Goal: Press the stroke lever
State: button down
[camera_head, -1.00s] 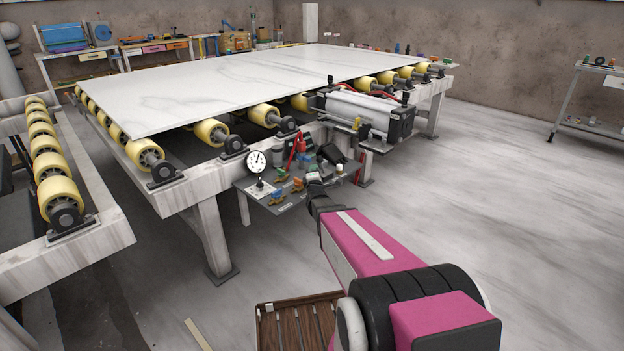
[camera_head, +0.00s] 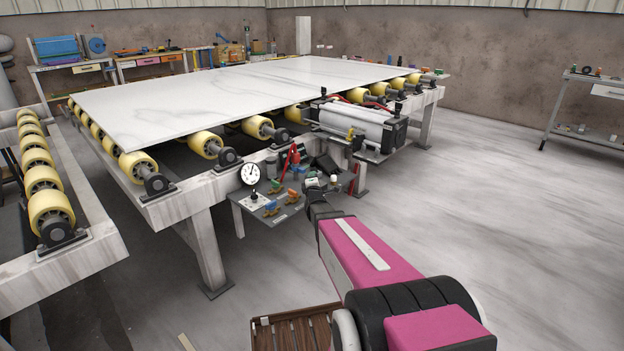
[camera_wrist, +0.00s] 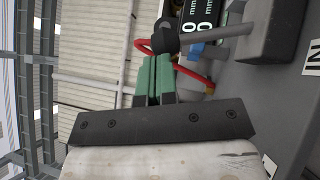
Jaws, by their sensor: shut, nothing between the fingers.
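My gripper (camera_wrist: 153,85) shows in the wrist view with its green fingers closed together and nothing between them. A grey lever rod (camera_wrist: 225,33) with a dark round end (camera_wrist: 165,39) lies just beyond the fingertips, coming from a grey block at the upper right. I cannot tell whether the fingertips touch it. No label tells me which is the stroke lever. My fingertips are hidden there behind my arm.
A round gauge (camera_head: 250,174) stands on the shelf. A red hose (camera_wrist: 190,75) and a digital display (camera_wrist: 202,20) are close to the gripper. The slab (camera_head: 260,92) lies on yellow rollers behind. The floor at right (camera_head: 490,220) is clear.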

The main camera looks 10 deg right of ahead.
jog(key=shift+d+r, duration=0.1)
jog(key=shift+w+d+r+m+g, duration=0.35)
jog(key=shift+d+m+g, duration=0.1)
jog(key=shift+m, duration=0.1)
jog(key=shift+w+d+r+m+g, duration=0.25)
jog(key=shift+d+r+m+g, duration=0.1)
jog(key=shift+d+m+g, duration=0.15)
jog(key=shift+w+d+r+m+g, duration=0.3)
jog(key=shift+w+d+m+g, duration=0.35)
jog(key=shift+d+m+g, duration=0.2)
jog(key=shift+w+d+r, duration=0.1)
jog(key=shift+w+d, duration=0.6)
jog(key=shift+d, duration=0.4)
